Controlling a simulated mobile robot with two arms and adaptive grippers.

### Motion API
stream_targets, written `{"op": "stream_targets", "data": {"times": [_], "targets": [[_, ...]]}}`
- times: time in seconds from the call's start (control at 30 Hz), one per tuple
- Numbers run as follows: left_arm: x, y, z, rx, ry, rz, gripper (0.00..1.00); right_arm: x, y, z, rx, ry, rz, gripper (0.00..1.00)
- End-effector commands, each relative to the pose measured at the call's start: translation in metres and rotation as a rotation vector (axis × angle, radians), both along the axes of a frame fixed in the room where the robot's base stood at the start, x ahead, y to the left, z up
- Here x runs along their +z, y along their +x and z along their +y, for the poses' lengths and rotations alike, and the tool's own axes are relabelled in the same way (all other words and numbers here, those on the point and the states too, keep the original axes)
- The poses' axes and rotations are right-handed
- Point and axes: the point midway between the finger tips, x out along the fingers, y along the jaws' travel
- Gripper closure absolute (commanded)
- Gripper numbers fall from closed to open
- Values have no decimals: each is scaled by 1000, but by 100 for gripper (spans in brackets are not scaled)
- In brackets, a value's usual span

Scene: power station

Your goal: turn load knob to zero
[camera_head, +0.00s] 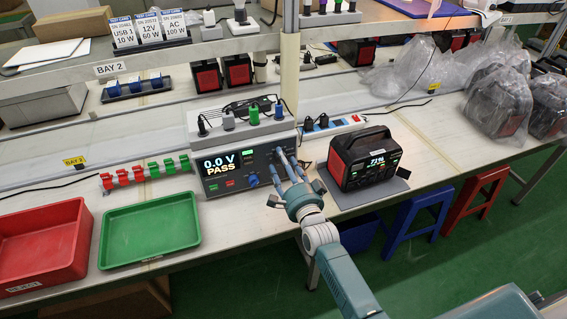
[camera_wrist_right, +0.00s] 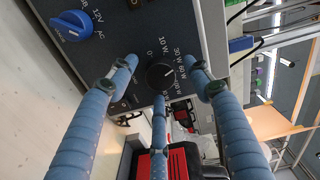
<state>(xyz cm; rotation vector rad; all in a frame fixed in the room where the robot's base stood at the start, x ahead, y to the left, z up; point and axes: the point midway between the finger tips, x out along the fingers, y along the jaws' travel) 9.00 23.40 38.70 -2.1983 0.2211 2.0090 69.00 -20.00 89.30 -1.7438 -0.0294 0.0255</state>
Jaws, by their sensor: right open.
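The tester box (camera_head: 238,172) stands on the bench and its display reads "0.0 V PASS". In the right wrist view its dark panel carries the black load knob (camera_wrist_right: 160,76), ringed by labels including 0, 10 W, 30 W and 60 W. A small light mark on the knob points to the upper right, away from the 0; its exact setting is hard to read. My right gripper (camera_head: 286,158) is at the panel's right side, its three blue fingers (camera_wrist_right: 162,88) open and spread around the knob. Contact is not clear. In the head view the gripper hides this knob. My left gripper is out of view.
A blue selector knob (camera_wrist_right: 72,25) is left of the load knob. A black and red power station (camera_head: 362,158) stands on a grey mat (camera_head: 390,188) right of my gripper. A green tray (camera_head: 150,232) and red bin (camera_head: 40,245) are at left.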

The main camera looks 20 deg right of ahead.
Motion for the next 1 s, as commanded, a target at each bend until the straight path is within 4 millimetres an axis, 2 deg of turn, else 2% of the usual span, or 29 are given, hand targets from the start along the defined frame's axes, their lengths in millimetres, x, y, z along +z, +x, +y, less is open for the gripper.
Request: {"op": "stream_targets", "data": {"times": [0.23, 0.47, 0.77, 1.0], "targets": [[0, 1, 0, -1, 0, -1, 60, 0, 1, 0, 0, 0, -1, 50], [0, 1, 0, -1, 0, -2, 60, 0, 1, 0, 0, -1, 0, 95], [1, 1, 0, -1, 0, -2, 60, 0, 0, 0, 0, -28, -1, 95], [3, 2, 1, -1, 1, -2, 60, 1, 0, 0, 0, -148, -5, 95]]}}
